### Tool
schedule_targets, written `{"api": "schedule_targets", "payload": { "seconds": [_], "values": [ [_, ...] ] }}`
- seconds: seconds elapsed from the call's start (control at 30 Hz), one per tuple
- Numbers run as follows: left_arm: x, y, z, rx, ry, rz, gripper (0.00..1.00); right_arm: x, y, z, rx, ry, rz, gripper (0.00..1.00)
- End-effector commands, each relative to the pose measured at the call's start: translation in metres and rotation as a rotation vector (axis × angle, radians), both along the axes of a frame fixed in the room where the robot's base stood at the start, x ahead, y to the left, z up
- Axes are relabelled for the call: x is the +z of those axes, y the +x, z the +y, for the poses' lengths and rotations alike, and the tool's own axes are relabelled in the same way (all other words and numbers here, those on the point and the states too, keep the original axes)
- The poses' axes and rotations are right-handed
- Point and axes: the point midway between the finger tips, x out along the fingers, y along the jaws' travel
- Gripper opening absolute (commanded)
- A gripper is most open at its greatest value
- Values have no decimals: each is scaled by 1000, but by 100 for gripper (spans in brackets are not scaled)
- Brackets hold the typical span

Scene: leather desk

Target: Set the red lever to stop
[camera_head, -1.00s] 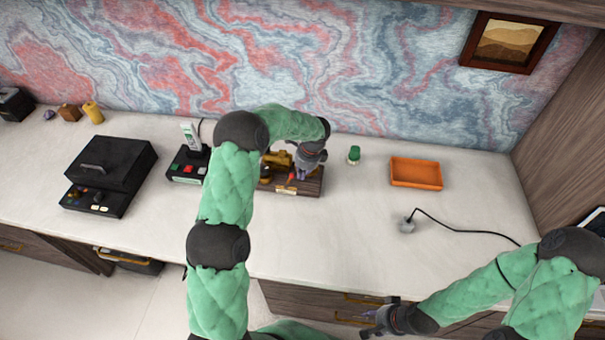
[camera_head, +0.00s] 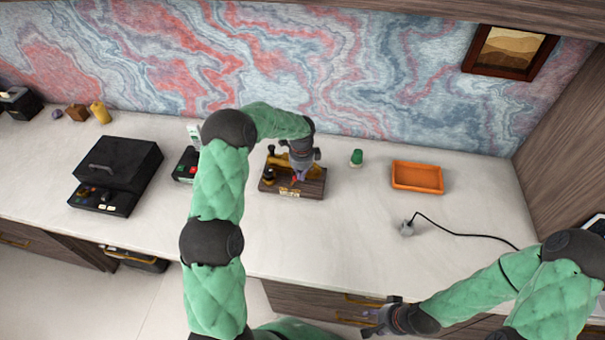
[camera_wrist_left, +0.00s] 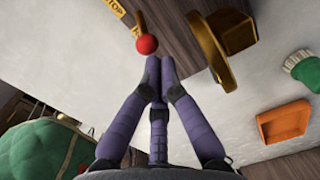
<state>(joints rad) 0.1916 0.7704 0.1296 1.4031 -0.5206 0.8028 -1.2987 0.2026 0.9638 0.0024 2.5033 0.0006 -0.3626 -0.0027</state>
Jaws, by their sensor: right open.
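The red lever's round knob (camera_wrist_left: 146,44) is on a short brass arm beside the wooden base in the left wrist view. A yellow plate (camera_wrist_left: 116,7) reading STOP is at the top left, close to the arm. In the head view, the wooden base (camera_head: 312,189) with brass parts sits mid-counter, and the red of the lever (camera_head: 294,179) shows at its front. My left gripper (camera_wrist_left: 160,63) has its fingertips together just beside the knob; contact is unclear. It also shows over the base in the head view (camera_head: 301,176). My right gripper (camera_head: 370,322) is open and empty, low in front of the counter.
An orange tray (camera_head: 417,178), a green-topped object (camera_head: 357,158) and a grey plug with a cable (camera_head: 407,228) are to the right. A black box (camera_head: 117,168) and a button panel (camera_head: 185,168) are left. The front middle counter is clear.

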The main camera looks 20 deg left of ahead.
Motion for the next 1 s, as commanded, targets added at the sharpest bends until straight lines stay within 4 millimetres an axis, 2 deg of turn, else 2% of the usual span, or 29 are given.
{"api": "schedule_targets", "payload": {
  "seconds": [0.4,1.0],
  "values": [
    [5,-3,10,4,-113,-30,0,13,0,0,0,0,0,44],
    [7,-5,19,1,-201,-51,0,17,0,0,0,0,0,44]
  ]
}}
